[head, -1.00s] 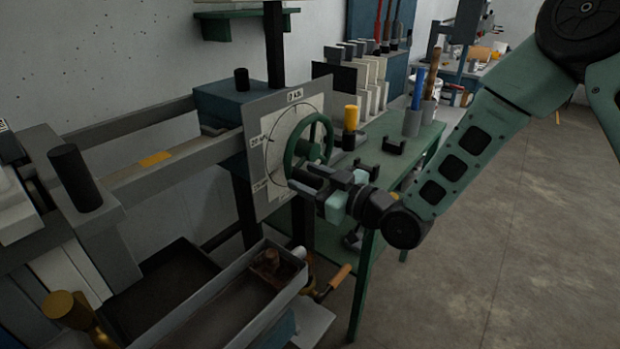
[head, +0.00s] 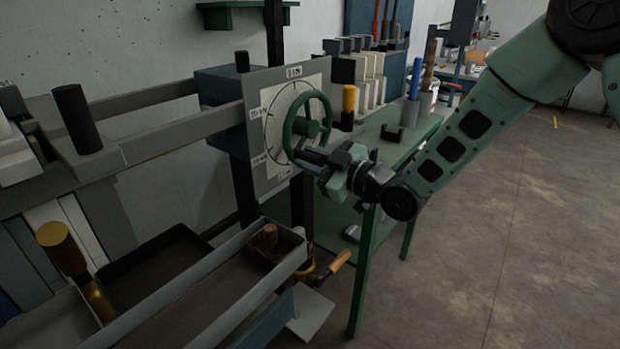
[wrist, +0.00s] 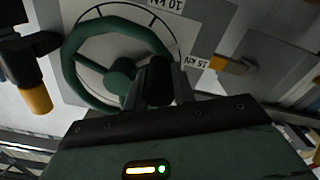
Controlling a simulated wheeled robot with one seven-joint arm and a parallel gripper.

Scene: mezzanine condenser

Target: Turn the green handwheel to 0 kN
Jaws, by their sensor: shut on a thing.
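Upside-down labels there read 10 kN and 15 kN. A small label sits at the dial's top in the head view. The fingers hide part of the rim, and I cannot make out the pointer reading.
A green bench (head: 395,142) stands behind the wheel, with a yellow-capped post (head: 349,99) and a grey cup (head: 410,112) holding a blue rod. A long grey trough (head: 205,290) runs below at the front. The floor at right is clear.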

